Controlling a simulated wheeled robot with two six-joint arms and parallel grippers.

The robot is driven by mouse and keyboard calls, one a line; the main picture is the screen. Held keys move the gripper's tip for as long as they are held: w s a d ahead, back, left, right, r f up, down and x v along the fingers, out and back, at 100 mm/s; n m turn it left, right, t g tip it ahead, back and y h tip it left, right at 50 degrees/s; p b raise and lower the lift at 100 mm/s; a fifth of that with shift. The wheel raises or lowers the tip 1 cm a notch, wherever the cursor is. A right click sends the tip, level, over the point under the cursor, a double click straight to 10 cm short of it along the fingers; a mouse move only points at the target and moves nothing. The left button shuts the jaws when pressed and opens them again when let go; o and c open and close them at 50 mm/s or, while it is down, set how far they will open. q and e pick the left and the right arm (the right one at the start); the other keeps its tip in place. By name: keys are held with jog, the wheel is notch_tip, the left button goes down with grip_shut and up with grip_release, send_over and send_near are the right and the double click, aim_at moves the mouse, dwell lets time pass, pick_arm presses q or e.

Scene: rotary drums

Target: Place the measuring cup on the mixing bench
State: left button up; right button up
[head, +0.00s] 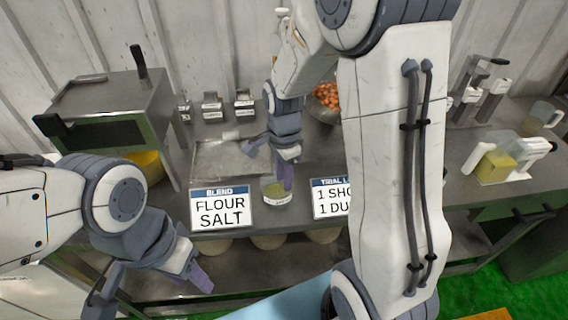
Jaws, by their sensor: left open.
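A small clear cup (268,190) with yellowish-green contents and a pale label stands on the grey metal bench (168,205), between two signs. I take it for the measuring cup. My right gripper (284,178) points down at this cup, and one purple finger overlaps it. I cannot tell whether that finger is inside, behind or touching it, or whether the jaws hold it. My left gripper (156,284) is open and empty, low at the left in front of the bench.
Signs reading FLOUR SALT (221,208) and a partly hidden one (330,199) stand at the bench front. A shallow metal tray (225,160) lies behind. A clear jug (541,117) stands far right. My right arm blocks the middle.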

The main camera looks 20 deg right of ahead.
notch_tip(320, 180, up, 5)
jog(key=s+a+r+n, duration=0.3)
jog(key=s+a+n, duration=0.5)
jog(key=a+n, duration=0.2)
jog(key=s+a+n+y, duration=0.1)
jog(key=s+a+n, duration=0.3)
jog(key=s+n, duration=0.7)
jog(key=n, duration=0.3)
jog(key=shift+s+a, duration=0.25)
jog(key=shift+s, duration=0.05)
jog(key=shift+f, duration=0.1)
